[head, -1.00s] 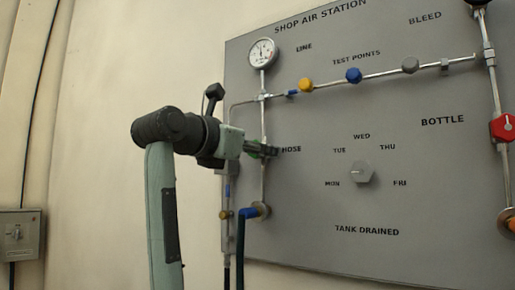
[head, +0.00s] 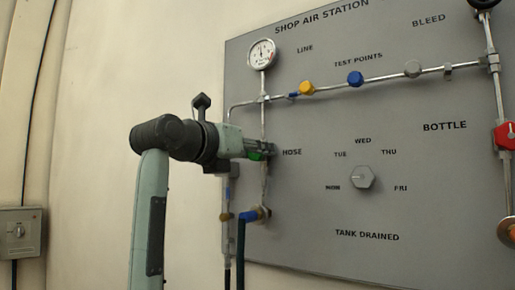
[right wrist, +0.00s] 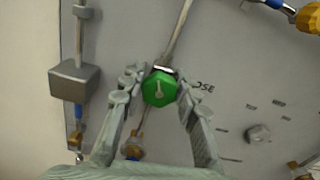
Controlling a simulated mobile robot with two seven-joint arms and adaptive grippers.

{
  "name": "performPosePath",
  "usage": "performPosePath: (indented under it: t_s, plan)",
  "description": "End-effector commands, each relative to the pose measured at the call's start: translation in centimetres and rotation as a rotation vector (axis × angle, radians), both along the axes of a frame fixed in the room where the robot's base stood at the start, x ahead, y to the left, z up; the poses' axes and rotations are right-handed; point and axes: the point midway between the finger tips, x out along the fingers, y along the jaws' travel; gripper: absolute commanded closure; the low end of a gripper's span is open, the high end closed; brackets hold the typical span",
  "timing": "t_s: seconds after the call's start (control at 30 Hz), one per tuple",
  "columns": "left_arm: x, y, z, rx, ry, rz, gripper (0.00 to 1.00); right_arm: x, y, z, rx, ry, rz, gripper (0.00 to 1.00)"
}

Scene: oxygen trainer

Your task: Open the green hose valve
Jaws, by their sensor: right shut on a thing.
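The green hose valve knob (right wrist: 160,89) is a green hexagonal knob with a white pointer mark, in the middle of the right wrist view. In the head view only a bit of its green (head: 256,156) shows, left of the word HOSE. My right gripper (right wrist: 157,88) is shut on the knob, one finger on each side. In the head view, my right gripper (head: 259,150) reaches in from the left and hides most of the knob. My left gripper is not in view.
The grey panel (head: 300,225) carries a round gauge (head: 262,53), yellow (head: 307,88), blue (head: 355,78) and grey (head: 413,68) knobs, a grey day dial (head: 361,177) and a red bottle knob (head: 506,135).

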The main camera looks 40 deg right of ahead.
Motion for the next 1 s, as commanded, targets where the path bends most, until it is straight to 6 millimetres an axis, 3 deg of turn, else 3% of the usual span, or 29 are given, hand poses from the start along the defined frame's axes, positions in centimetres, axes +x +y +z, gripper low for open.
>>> performPosePath:
  t_s: [0.13,0.17,0.33,0.67,0.77,1.0]
  plan:
    - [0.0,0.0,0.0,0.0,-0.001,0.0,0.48,0.0,0.0,0.0,-0.001,-0.003,0.0,0.98]
    - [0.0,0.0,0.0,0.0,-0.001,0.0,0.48,0.0,0.0,0.0,-0.001,-0.003,0.0,0.67]
    - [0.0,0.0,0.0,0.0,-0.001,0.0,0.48,0.0,0.0,0.0,-0.001,-0.003,0.0,0.48]
    - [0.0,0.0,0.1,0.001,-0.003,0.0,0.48,-0.1,0.3,0.0,0.0,-0.004,0.002,0.48]
    - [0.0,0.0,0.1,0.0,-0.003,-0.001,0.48,-0.3,1.3,0.0,0.001,-0.004,0.004,0.48]
    - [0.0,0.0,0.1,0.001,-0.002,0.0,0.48,-1.8,6.1,0.0,0.0,-0.004,0.006,0.48]
